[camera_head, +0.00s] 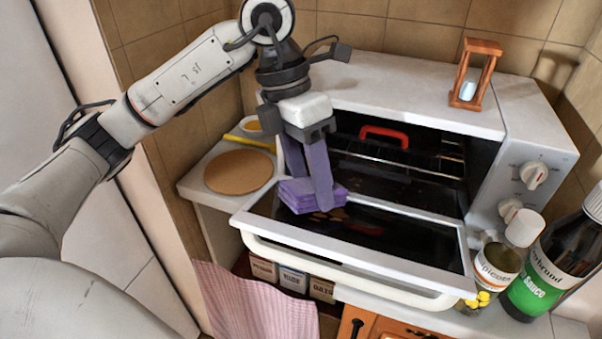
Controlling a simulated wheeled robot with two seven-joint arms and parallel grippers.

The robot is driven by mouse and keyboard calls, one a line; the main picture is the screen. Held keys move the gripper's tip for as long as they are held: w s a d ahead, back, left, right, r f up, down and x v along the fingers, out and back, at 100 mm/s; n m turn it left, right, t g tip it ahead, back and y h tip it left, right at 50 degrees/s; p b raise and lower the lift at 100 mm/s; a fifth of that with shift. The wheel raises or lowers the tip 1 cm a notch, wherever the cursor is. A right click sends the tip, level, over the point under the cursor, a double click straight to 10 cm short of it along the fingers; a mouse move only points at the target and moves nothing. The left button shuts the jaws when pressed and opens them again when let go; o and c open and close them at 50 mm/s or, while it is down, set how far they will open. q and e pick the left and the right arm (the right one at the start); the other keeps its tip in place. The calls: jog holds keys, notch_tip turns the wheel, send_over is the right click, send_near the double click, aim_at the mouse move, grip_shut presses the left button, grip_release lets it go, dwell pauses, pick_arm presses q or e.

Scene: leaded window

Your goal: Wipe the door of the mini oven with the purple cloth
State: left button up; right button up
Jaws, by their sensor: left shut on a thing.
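The mini oven (400,84) is white and stands on the counter with its door (395,238) folded down open. The door's inner glass is dark and faces up, with a white handle along the front edge. My left gripper (310,190) comes down from above and is shut on the purple cloth (300,196). The folded cloth lies on the left part of the door glass, where it appears to touch it. A few brownish spots show on the glass just beside the cloth. My right gripper is not in view.
An hourglass (474,73) stands on the oven. A round wooden board (238,171) lies left. Boxes (293,279) and a pink striped towel (245,300) are below.

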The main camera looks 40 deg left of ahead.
aim_at(288, 179)
pick_arm(q)
jog(key=shift+w+d+f+p, duration=0.1)
jog(key=shift+w+d+p, duration=0.1)
jog(key=shift+d, duration=0.7)
jog(key=shift+w+d+p, duration=0.1)
jog(key=shift+w+d, duration=0.05)
jog(key=shift+d, duration=0.75)
jog(key=shift+w+d+f+p, duration=0.1)
jog(key=shift+w+d+p, duration=0.1)
jog(key=shift+d, duration=0.7)
jog(key=shift+w+d, duration=0.15)
jog(key=shift+d, duration=0.55)
jog(key=shift+f, duration=0.1)
jog(key=shift+a+b, duration=0.4)
jog(key=shift+a, duration=0.25)
jog(key=shift+s+a+b, duration=0.4)
jog(key=shift+s+a, duration=0.05)
jog(key=shift+a, duration=1.05)
jog(key=shift+s+a+b, duration=0.4)
jog(key=shift+a, duration=1.15)
jog(key=shift+s+a+b, duration=0.4)
jog(key=shift+s+a, duration=0.05)
jog(key=shift+a, duration=1.05)
